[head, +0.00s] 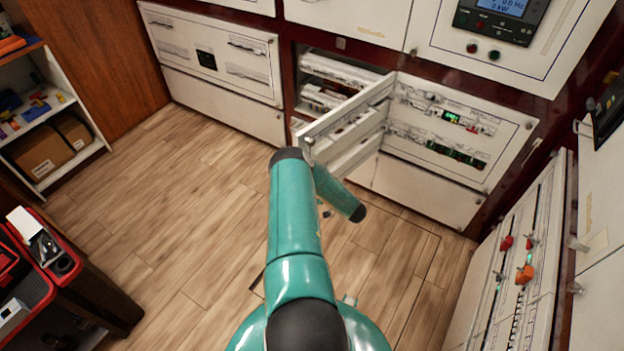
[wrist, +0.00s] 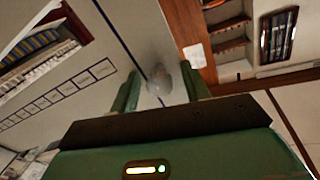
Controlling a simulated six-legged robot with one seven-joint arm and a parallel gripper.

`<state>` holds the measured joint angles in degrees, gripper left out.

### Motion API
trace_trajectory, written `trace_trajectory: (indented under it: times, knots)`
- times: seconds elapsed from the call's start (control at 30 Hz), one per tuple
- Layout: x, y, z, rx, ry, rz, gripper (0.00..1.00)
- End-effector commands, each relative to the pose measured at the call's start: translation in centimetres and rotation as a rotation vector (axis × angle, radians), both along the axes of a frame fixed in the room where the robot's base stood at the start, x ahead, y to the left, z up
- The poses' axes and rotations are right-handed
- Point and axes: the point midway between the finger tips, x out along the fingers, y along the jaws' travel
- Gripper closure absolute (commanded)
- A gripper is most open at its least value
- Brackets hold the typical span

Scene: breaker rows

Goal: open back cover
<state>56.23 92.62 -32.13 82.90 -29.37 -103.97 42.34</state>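A pale cover (head: 348,125) stands swung out from the cabinet in the head view, its compartment (head: 335,85) partly exposed behind it. My arm reaches up to the cover's near edge; my gripper is hidden behind the arm there. In the wrist view my gripper (wrist: 160,92) has its two green fingers apart. A rounded grey knob (wrist: 160,80) on a pale panel edge lies between them, with visible space on both sides. I cannot tell whether either finger touches it.
A breaker panel (head: 440,120) with lit indicators is right of the cover. Another switch panel (head: 510,270) stands at the right. Shelves (head: 45,120) and a red-topped cart (head: 40,265) are at the left. The wooden floor (head: 170,215) between is clear.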

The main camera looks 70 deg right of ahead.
Motion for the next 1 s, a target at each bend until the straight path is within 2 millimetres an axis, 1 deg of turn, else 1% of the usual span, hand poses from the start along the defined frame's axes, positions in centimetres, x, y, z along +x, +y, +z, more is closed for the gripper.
trace_trajectory:
  times: [0.17, 0.27, 0.37, 0.73, 0.8, 0.9, 1.0]
  knots:
    - [-0.4, 0.1, 0.0, 0.0, 0.001, -0.001, 0.53]
    - [-1.3, 0.4, -0.1, 0.002, 0.002, -0.002, 0.53]
    - [-2.9, 1.0, -0.1, 0.002, 0.001, -0.004, 0.53]
    - [-10.6, 3.8, -0.1, 0.001, 0.002, -0.005, 0.53]
    - [-11.6, 4.1, 0.0, 0.001, -0.001, -0.007, 0.53]
    - [-12.4, 4.5, 0.0, 0.001, 0.0, -0.005, 0.53]
    - [-12.9, 4.7, 0.0, 0.001, -0.001, -0.003, 0.53]
